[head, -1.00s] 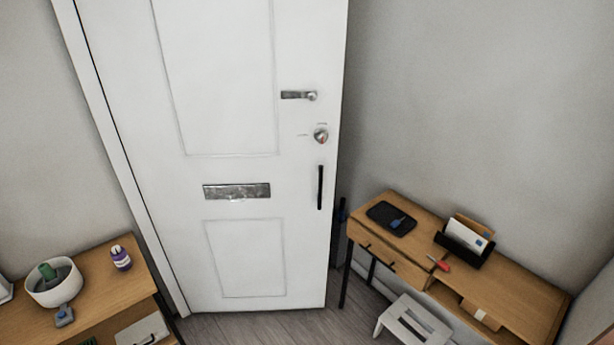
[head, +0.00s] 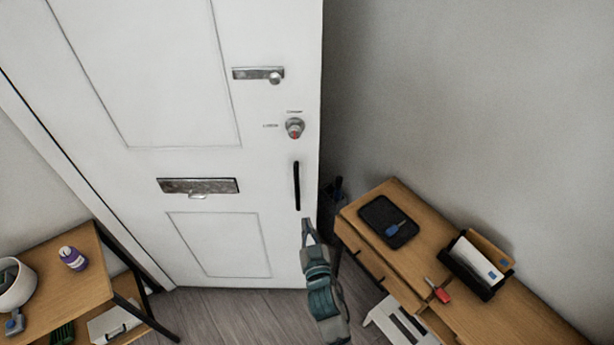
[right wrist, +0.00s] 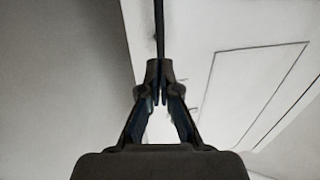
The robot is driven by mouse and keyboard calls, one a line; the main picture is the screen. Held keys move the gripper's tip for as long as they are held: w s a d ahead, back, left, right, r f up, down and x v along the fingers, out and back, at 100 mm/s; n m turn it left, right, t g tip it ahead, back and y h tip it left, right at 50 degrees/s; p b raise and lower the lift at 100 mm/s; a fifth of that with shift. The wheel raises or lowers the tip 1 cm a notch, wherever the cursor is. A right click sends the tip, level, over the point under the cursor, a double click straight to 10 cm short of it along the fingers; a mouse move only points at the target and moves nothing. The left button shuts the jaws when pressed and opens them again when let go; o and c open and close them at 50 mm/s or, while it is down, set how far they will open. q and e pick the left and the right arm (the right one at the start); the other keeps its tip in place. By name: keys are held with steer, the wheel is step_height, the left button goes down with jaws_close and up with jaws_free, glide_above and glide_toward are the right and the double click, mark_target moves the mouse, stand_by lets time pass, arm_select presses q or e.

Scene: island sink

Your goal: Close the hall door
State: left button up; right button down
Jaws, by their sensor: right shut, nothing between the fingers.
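The white hall door (head: 190,235) stands open, its right edge free in front of the grey wall. It carries a black vertical pull handle (head: 297,186), a round lock knob (head: 295,128), a metal latch (head: 258,74) and a letter slot (head: 197,186). My right gripper (head: 306,222) is just below the black handle, near the door's free edge. In the right wrist view my right gripper (right wrist: 160,72) is shut and empty, and the handle (right wrist: 159,28) lines up beyond its tips. I cannot tell whether they touch. My left gripper is out of view.
A wooden desk (head: 385,262) with a black tray (head: 388,222), a letter holder (head: 478,268) and a red-handled tool (head: 439,291) stands right of the door. A white stool (head: 395,325) is below it. A wooden shelf unit (head: 95,275) stands at the left. Floor between is clear.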

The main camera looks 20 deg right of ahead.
mark_target(296, 183)
steer(key=w, duration=0.4)
steer(key=w+d, duration=0.1)
steer(key=w, duration=0.8)
steer(key=shift+w+d+p, duration=0.15)
steer(key=shift+w+p, duration=0.1)
steer(key=shift+p, duration=0.1)
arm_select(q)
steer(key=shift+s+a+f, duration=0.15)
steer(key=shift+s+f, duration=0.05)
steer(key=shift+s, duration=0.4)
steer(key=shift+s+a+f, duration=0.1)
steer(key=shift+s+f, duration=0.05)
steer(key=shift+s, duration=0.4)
arm_select(e)
steer(key=shift+a+r, duration=0.1)
steer(key=shift+a, duration=0.25)
steer(key=shift+d, duration=0.1)
